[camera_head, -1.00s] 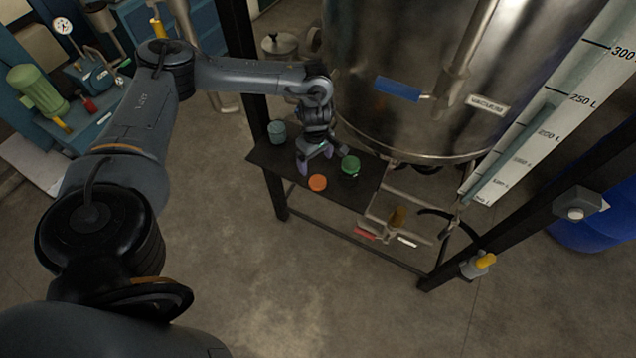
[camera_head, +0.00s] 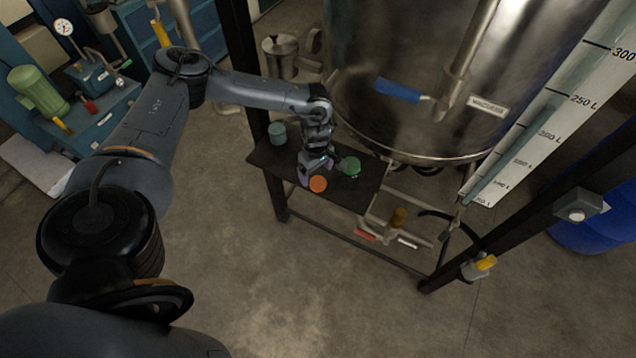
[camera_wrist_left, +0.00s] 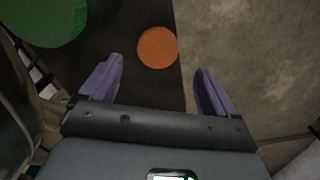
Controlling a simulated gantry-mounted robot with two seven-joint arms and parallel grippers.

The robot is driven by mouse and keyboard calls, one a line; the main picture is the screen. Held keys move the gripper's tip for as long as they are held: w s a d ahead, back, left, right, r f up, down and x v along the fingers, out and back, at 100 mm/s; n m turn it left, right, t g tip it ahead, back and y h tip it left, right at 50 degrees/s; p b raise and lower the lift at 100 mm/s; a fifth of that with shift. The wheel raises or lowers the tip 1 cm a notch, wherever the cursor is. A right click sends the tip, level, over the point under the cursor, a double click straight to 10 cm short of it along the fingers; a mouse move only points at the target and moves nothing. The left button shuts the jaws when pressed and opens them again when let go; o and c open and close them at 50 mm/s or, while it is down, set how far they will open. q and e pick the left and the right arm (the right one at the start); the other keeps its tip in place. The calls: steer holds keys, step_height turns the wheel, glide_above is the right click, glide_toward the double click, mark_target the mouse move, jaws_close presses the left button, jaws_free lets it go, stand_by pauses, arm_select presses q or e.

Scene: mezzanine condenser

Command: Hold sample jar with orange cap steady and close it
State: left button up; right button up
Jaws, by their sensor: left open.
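An orange cap (camera_head: 318,184) shows as a round disc near the front edge of the dark shelf (camera_head: 345,194). It also shows in the left wrist view (camera_wrist_left: 157,47). The jar body under it cannot be made out from above. My left gripper (camera_head: 317,171) is open, with its purple fingers just behind the orange cap. In the left wrist view my left gripper (camera_wrist_left: 159,70) is empty, and the orange cap lies just beyond the gap between its fingertips. My right gripper is not in view.
A green-capped jar (camera_head: 350,166) stands close to the right of my left gripper. A grey-teal jar (camera_head: 277,132) stands at the shelf's left. A large steel tank (camera_head: 400,50) rises behind the shelf. A valve with a red handle (camera_head: 365,236) sits below right. The floor in front is clear.

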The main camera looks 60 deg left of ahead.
mark_target(318, 182)
arm_select(q)
steer(key=f, duration=0.4)
steer(key=shift+w+d+f, duration=0.15)
steer(key=shift+w+d, duration=0.05)
steer(key=shift+w, duration=0.05)
steer(key=shift+f, duration=0.45)
steer(key=c, duration=1.1)
steer(key=shift+r, duration=0.1)
